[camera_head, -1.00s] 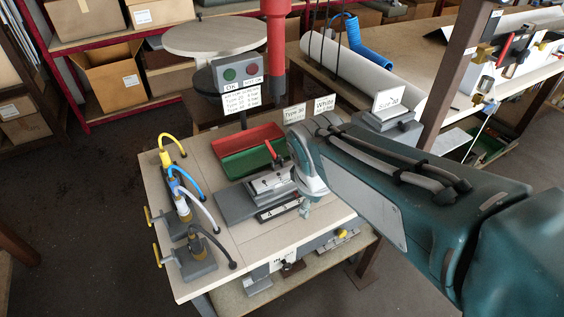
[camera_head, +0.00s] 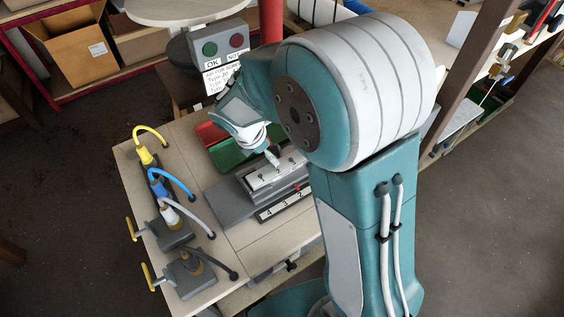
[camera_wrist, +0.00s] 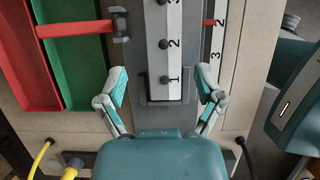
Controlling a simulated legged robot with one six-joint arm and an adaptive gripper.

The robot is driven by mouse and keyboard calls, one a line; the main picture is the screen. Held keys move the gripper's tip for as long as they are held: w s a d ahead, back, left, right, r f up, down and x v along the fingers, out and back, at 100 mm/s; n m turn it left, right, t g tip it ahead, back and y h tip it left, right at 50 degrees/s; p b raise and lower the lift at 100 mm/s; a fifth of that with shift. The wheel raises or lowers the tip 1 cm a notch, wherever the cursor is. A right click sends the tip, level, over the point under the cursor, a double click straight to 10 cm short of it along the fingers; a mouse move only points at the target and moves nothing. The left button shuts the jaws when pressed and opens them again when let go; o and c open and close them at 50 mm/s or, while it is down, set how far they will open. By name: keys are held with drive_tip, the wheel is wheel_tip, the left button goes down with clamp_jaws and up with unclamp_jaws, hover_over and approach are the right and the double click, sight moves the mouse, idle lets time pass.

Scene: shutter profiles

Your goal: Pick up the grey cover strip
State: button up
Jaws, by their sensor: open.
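A pale grey strip with numbers and dark round spots (camera_wrist: 172,62) sits in a dark grey fixture (camera_wrist: 140,60) in the wrist view. It also shows in the head view (camera_head: 262,179). I cannot tell for sure that it is the grey cover strip; no other clear candidate shows. My gripper (camera_wrist: 160,82) is open and empty. Its two fingers are spread on either side of the strip's end near the number 1, apart from it. In the head view my gripper (camera_head: 272,157) is over the fixture, partly hidden by my arm.
A red tray (camera_wrist: 28,60) and a green tray (camera_wrist: 65,50) lie left of the fixture. A second numbered strip (camera_head: 284,206) lies in front. Yellow and blue cabled connectors (camera_head: 158,175) stand at the table's left.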

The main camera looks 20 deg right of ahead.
sight(283, 166)
drive_tip(key=shift+x, duration=1.15)
drive_tip(key=shift+s+a+x, duration=0.15)
drive_tip(key=shift+a+x, duration=0.05)
drive_tip(key=shift+x, duration=1.15)
drive_tip(key=shift+s+a+x, duration=0.15)
drive_tip(key=shift+x, duration=1.15)
drive_tip(key=shift+f, duration=0.2)
drive_tip(key=c, duration=1.1)
